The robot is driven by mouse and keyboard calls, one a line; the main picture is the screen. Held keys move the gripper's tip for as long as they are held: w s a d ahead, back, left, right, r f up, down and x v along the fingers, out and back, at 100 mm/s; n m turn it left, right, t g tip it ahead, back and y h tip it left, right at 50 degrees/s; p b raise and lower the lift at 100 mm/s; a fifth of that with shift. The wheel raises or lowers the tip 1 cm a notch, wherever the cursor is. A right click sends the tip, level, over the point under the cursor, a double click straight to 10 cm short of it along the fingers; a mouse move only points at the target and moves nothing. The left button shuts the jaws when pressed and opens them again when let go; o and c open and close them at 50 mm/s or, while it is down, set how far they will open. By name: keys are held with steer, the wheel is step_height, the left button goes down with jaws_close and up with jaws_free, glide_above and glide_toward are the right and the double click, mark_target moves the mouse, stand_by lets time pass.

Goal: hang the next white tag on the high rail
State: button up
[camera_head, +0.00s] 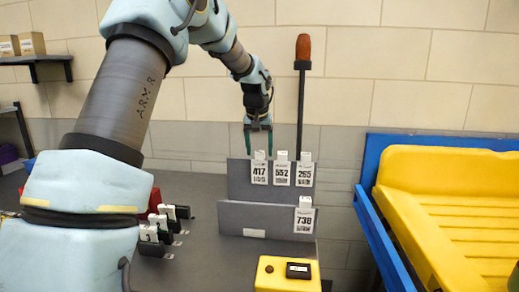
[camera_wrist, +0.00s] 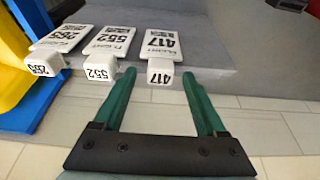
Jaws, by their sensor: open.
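My gripper (camera_head: 258,150) is open at the high rail (camera_head: 238,180), just above white tag 417 (camera_head: 259,174). In the wrist view its green fingers (camera_wrist: 159,80) stand either side of the block head of tag 417 (camera_wrist: 161,72), apart from it. White tag 738 (camera_head: 304,221) hangs at the right end of the low rail (camera_head: 262,218).
A yellow box with a small display (camera_head: 287,275) stands at the front. A dark post with an orange top (camera_head: 303,60) rises behind the rails. A large yellow tray (camera_head: 400,190) in a blue frame (camera_head: 368,180) is at the right. Grey table (camera_head: 200,190) is bare left of the rails.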

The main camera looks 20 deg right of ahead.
steer(key=b+v, duration=0.2)
steer(key=v, duration=0.8)
steer(key=s+a+f+n, duration=0.1)
steer(key=s+a+f, duration=0.25)
steer(key=a, duration=0.25)
steer(key=s+a+f+g+y, duration=0.1)
steer(key=s+a+f, duration=0.1)
steer(key=a+f, duration=0.4)
steer(key=s+a+f+n, duration=0.1)
steer(key=s+a+f, duration=0.2)
steer(key=a, duration=0.4)
steer(key=s+a+f+n, duration=0.1)
steer(key=s+a+f, duration=0.6)
steer(key=s+a, duration=0.3)
steer(key=s, duration=0.3)
steer(key=shift+s+a+f+n+g, duration=0.25)
steer(key=shift+s+n+g, duration=0.15)
